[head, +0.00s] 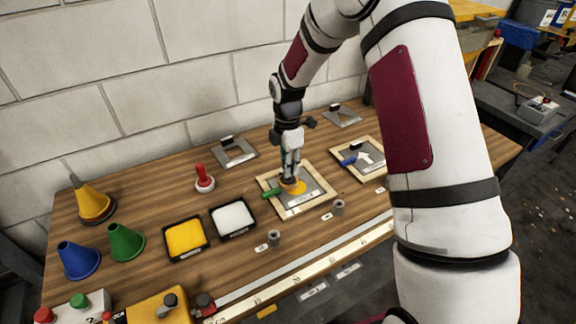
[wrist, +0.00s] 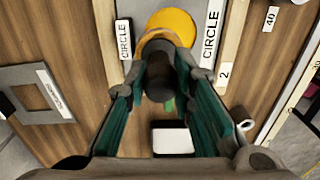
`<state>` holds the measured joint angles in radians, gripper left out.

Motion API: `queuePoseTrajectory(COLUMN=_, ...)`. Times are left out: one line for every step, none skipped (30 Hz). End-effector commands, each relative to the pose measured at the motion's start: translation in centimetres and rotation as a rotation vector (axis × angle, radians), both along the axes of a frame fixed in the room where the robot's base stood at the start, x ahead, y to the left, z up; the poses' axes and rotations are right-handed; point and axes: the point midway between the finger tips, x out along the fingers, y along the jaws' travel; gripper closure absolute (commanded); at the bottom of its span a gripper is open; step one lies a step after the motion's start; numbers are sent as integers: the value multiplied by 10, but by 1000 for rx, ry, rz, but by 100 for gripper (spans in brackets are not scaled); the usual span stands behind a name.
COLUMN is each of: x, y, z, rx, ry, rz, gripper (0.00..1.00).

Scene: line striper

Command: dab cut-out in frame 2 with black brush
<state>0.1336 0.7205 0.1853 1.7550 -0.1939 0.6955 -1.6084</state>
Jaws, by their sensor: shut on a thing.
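My gripper (head: 290,166) is shut on the black brush (wrist: 158,78), whose dark round body sits between the teal fingers in the wrist view. The brush points down over the wooden frame (head: 298,211) marked 2, which holds a grey plate labelled CIRCLE (wrist: 125,40). The round cut-out (head: 298,188) in that plate shows yellow. It is also yellow in the wrist view (wrist: 177,22), partly hidden behind the brush. The brush's lower end is at or just above the yellow; I cannot tell whether it touches.
A yellow pad (head: 186,237) and a white pad (head: 232,217) lie left of the frame. A red-handled tool (head: 203,178) stands behind them. Another frame (head: 361,158) with a white arrow and blue handle lies to the right. Cones (head: 127,242) stand at the left.

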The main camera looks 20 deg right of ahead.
Motion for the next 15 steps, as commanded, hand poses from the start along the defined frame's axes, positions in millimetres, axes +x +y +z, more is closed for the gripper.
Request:
queuePoseTrajectory(x=0, y=0, z=5, rx=0, ry=-2, rz=0, gripper=100)
queuePoseTrajectory(x=0, y=0, z=7, rx=-1, ry=-2, rz=0, gripper=100)
queuePoseTrajectory(x=0, y=0, z=10, rx=-1, ry=-2, rz=0, gripper=100)
queuePoseTrajectory(x=0, y=0, z=12, rx=0, ry=-3, rz=-1, gripper=100)
queuePoseTrajectory(x=0, y=0, z=15, rx=0, ry=-3, rz=-1, gripper=100)
queuePoseTrajectory(x=0, y=0, z=18, rx=0, ry=-3, rz=-1, gripper=100)
queuePoseTrajectory(x=0, y=0, z=20, rx=-1, ry=-2, rz=-1, gripper=100)
queuePoseTrajectory(x=0, y=0, z=22, rx=-1, ry=-2, rz=-1, gripper=100)
queuePoseTrajectory(x=0, y=0, z=24, rx=-1, ry=-2, rz=0, gripper=100)
queuePoseTrajectory(x=0, y=0, z=27, rx=0, ry=-3, rz=0, gripper=100)
queuePoseTrajectory(x=0, y=0, z=29, rx=0, ry=-3, rz=0, gripper=100)
queuePoseTrajectory(x=0, y=0, z=32, rx=1, ry=-3, rz=0, gripper=100)
queuePoseTrajectory(x=0, y=0, z=34, rx=0, ry=-2, rz=0, gripper=100)
queuePoseTrajectory(x=0, y=0, z=36, rx=0, ry=-2, rz=0, gripper=100)
queuePoseTrajectory(x=0, y=0, z=37, rx=0, ry=-2, rz=0, gripper=100)
